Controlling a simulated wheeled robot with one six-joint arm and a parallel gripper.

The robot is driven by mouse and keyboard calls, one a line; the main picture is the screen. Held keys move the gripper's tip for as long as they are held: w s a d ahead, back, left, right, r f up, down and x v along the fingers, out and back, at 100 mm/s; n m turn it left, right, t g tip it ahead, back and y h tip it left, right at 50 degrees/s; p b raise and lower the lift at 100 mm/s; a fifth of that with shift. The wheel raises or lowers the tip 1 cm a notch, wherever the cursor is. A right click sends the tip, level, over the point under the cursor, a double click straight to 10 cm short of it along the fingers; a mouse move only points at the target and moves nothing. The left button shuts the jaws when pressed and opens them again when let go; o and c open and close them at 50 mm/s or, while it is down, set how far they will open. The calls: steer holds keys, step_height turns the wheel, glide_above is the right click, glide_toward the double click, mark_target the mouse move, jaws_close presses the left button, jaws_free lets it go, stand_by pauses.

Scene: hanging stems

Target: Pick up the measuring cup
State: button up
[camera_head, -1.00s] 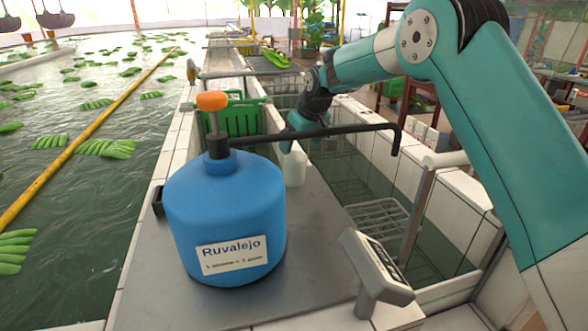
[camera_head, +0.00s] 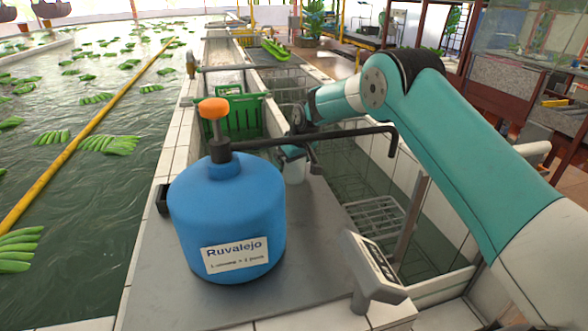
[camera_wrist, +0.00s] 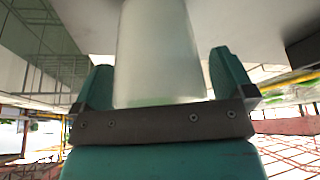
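The measuring cup (camera_head: 294,173) is a small whitish cup standing on the grey metal counter, just behind and right of the blue jug. In the wrist view the cup (camera_wrist: 158,50) is large, pale and translucent, and lies between my two teal fingers. My gripper (camera_head: 292,152) is at the cup's upper part in the head view and partly hides it. In the wrist view my gripper (camera_wrist: 163,78) has its fingers apart, one on each side of the cup, with a narrow gap at the right finger. I cannot tell whether the left finger touches it.
The blue jug (camera_head: 228,215) with an orange-topped pump stands close by, and its long black spout (camera_head: 330,133) passes in front of my gripper. A scale display (camera_head: 375,272) is at front right. A green crate (camera_head: 240,118) sits behind. Water tanks flank the counter.

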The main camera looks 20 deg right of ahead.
steer(key=c, duration=0.9)
steer(key=shift+r, duration=0.1)
